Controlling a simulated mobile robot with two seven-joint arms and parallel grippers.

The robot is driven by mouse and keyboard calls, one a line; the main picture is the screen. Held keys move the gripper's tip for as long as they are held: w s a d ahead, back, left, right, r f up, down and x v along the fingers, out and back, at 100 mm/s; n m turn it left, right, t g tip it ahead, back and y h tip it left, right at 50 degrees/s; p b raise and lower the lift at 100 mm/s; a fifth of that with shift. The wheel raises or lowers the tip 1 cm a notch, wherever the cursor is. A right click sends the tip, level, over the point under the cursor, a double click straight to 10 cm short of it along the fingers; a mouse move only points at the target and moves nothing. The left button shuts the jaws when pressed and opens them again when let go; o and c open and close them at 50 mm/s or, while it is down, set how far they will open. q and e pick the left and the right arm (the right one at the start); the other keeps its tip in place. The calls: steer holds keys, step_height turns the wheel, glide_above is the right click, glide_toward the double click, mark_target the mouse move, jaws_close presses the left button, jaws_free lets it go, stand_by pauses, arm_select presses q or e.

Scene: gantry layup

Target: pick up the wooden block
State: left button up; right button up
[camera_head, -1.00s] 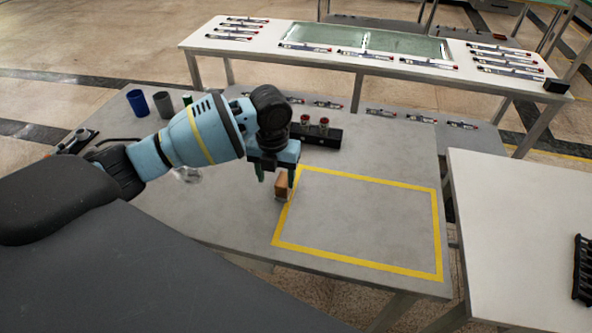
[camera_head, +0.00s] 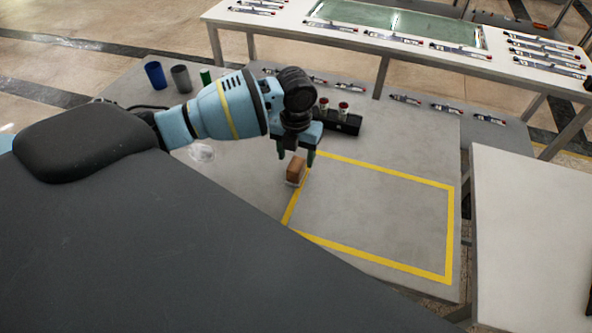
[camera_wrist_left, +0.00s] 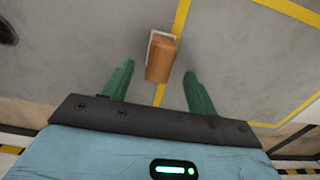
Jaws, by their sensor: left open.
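The wooden block (camera_head: 296,169) stands on the grey table at the left edge of the yellow taped rectangle, with a pale piece along its side. In the left wrist view the block (camera_wrist_left: 161,59) lies ahead of the fingertips, roughly centred between them. My left gripper (camera_head: 295,152) is open and empty above the block; its green fingers (camera_wrist_left: 158,70) show apart in the wrist view. I cannot tell the exact height gap between fingers and block. My right gripper is not in view.
A black holder with red-topped items (camera_head: 338,119) stands behind the gripper. Blue (camera_head: 155,75), grey (camera_head: 181,79) and green cups stand at the back left. A clear object (camera_head: 202,152) lies left of the block. The taped area (camera_head: 375,210) is empty.

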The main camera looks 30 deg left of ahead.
mark_target(296, 164)
arm_select(q)
steer(key=shift+w+f, duration=0.1)
steer(key=shift+f, duration=2.15)
steer(key=c, duration=1.1)
steer(key=shift+r, duration=0.4)
step_height(296, 164, up, 3)
steer(key=shift+d+f, duration=0.1)
steer(key=s+d, duration=0.2)
steer(key=d, duration=0.2)
steer(key=s+d+r, duration=0.1)
steer(key=s+d, duration=0.2)
steer(key=d, duration=0.2)
steer(key=s+d, duration=0.3)
steer(key=d, duration=0.1)
steer(key=shift+s+d+r, duration=0.2)
